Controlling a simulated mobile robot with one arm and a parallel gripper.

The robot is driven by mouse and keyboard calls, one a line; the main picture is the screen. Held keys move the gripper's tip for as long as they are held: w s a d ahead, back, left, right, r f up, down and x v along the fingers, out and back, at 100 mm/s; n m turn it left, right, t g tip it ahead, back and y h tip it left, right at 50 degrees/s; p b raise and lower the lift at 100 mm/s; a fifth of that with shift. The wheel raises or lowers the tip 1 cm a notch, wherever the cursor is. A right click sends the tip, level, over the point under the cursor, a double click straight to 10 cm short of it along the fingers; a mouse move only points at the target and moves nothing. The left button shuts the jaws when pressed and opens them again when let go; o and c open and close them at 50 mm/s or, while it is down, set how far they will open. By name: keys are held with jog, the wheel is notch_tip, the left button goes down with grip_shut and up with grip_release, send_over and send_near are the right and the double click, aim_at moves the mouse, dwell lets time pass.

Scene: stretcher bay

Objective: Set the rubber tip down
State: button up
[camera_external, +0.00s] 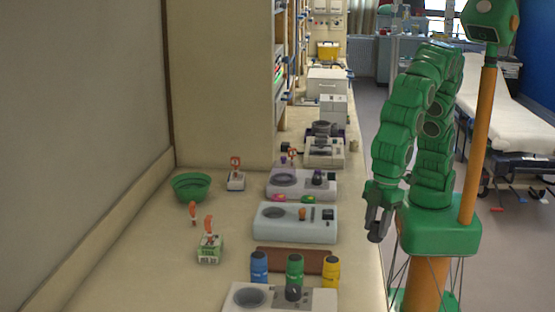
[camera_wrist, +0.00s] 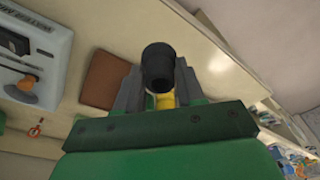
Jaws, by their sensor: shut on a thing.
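The rubber tip (camera_wrist: 158,62) is a black, round, hollow-looking piece, held between the two grey fingers of my gripper (camera_wrist: 159,88) in the wrist view. In the external view my gripper (camera_external: 377,222) hangs pointing down beside the counter's right edge, with a dark end at its fingertips that I take to be the tip (camera_external: 375,238). The gripper is shut on the tip. A brown mat (camera_external: 292,260) lies on the counter to the left of the gripper; it also shows in the wrist view (camera_wrist: 103,80), apart from the tip.
A pale bench device (camera_external: 295,235) stands behind the mat. Blue (camera_external: 259,268), green (camera_external: 294,272) and yellow (camera_external: 331,271) bottles stand in front of it. A green bowl (camera_external: 190,187) and a small green-and-white box (camera_external: 209,249) are farther left. Bare counter (camera_external: 140,255) lies at left.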

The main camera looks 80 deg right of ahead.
jog(key=a, duration=0.1)
jog(key=w+a+f, duration=0.1)
jog(key=w+a, duration=0.1)
jog(key=shift+a+f, duration=0.2)
jog(key=shift+f, duration=0.2)
jog(key=a+f, duration=0.1)
jog(key=w+a+f, duration=0.1)
jog(key=f, duration=0.1)
jog(key=w+a+f, duration=0.1)
jog(key=shift+f, duration=0.25)
jog(key=shift+w+a+f, duration=0.3)
jog(key=shift+a+f, duration=0.2)
jog(key=shift+f, duration=1.65)
jog(key=shift+f, duration=0.1)
jog(key=o, duration=1)
jog(key=shift+o, duration=0.2)
